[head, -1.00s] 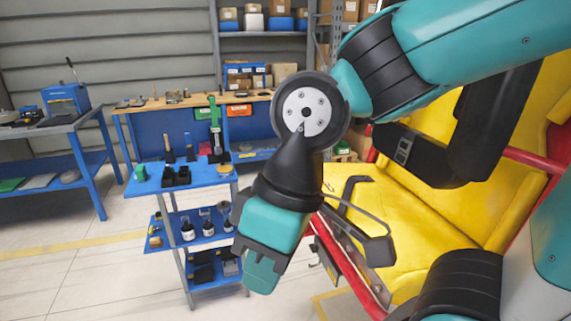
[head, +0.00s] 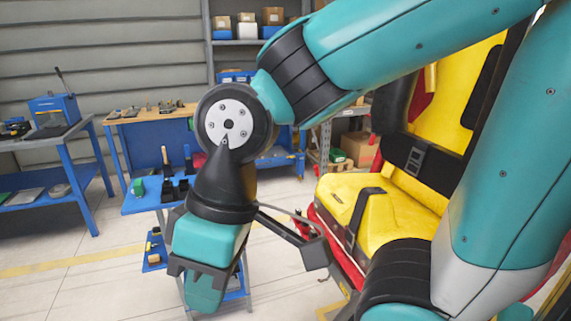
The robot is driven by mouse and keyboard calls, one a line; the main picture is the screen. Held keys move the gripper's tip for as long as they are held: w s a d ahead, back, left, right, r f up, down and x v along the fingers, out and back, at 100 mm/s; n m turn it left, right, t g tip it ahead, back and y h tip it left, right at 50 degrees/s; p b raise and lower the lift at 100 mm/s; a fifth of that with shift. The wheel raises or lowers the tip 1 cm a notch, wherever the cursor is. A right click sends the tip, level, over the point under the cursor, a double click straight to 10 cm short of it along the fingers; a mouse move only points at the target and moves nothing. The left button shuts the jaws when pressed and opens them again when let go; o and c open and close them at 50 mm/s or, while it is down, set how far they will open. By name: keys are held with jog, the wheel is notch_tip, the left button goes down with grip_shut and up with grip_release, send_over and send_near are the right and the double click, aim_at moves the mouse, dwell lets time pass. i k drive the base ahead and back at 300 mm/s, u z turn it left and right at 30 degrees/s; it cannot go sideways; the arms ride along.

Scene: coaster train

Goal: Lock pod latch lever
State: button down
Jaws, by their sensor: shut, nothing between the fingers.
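The pod seat is yellow with a red frame (head: 345,255) and stands right of my wrist. A black bar (head: 282,230) with a blocky end and a thin grey rod beside it juts from behind my wrist towards the seat's front edge. I cannot tell whether it belongs to the pod or touches my arm. No latch lever can be made out for certain. My teal wrist hangs low at centre left, and its fingers are hidden behind it or out of frame.
A blue tool cart (head: 150,200) stands just behind my wrist on the left. A workbench (head: 150,112), a blue side table (head: 50,140) and shelves with boxes (head: 250,45) line the back. Floor (head: 70,285) is clear at lower left. My arm covers much of the right.

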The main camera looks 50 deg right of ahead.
aim_at(316, 168)
jog(key=u, duration=0.2)
jog(key=i, duration=1.2)
jog(key=z, duration=0.35)
jog(key=i, duration=0.8)
jog(key=z, duration=1.3)
jog(key=i, duration=0.6)
jog(key=z, duration=0.5)
